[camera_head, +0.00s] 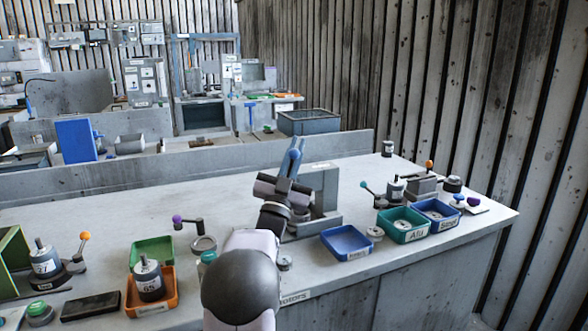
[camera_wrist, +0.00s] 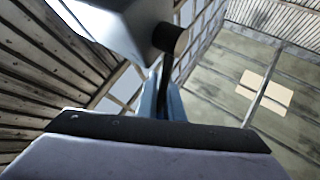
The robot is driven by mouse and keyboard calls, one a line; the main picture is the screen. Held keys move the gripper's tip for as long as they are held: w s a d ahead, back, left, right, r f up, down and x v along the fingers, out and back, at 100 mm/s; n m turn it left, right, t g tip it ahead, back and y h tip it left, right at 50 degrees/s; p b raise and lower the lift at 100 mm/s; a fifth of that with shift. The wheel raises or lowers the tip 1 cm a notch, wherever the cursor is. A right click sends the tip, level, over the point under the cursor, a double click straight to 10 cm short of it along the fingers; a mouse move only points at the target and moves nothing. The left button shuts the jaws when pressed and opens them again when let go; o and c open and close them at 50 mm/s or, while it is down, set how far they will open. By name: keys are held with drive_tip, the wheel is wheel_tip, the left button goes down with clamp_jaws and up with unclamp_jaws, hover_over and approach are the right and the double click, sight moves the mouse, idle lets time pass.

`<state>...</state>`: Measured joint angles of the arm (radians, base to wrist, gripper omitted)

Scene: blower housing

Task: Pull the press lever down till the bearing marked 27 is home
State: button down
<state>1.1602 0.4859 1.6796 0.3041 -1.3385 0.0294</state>
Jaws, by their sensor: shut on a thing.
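The press (camera_head: 328,192) is a grey upright frame on the bench, partly hidden behind my arm. My gripper (camera_head: 294,148) is raised beside the top of the press, its blue fingers pointing up. In the wrist view my gripper's fingers (camera_wrist: 161,105) are closed around the press lever (camera_wrist: 166,66), a thin dark rod that runs up to a thick black end beside a pale grey block. In the head view the lever is too small and covered to make out.
A blue tray (camera_head: 347,242), a teal bin (camera_head: 403,225) and another blue bin (camera_head: 436,215) stand right of the press. An orange tray (camera_head: 150,292) and a green tray (camera_head: 151,251) stand left. A low wall runs along the bench's back.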

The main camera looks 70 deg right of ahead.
drive_tip(key=b, duration=0.1)
drive_tip(key=f+m+b, duration=0.1)
drive_tip(key=shift+s+a+g+h+b, duration=0.3)
drive_tip(key=shift+s+g, duration=0.05)
drive_tip(key=shift+g, duration=0.05)
drive_tip(key=s+a+b, duration=0.1)
drive_tip(key=b, duration=0.2)
drive_tip(key=s+f+b, duration=0.1)
drive_tip(key=b, duration=0.2)
drive_tip(key=shift+a+g, duration=0.3)
drive_tip(key=shift+a, duration=0.05)
drive_tip(key=shift+r, duration=0.1)
drive_tip(key=c, duration=1.9)
unclamp_jaws()
drive_tip(key=shift+a+r, duration=0.1)
drive_tip(key=shift+s+a+r, duration=0.1)
drive_tip(key=shift+s, duration=0.15)
drive_tip(key=shift+w, duration=0.15)
drive_tip(key=shift+a, duration=0.1)
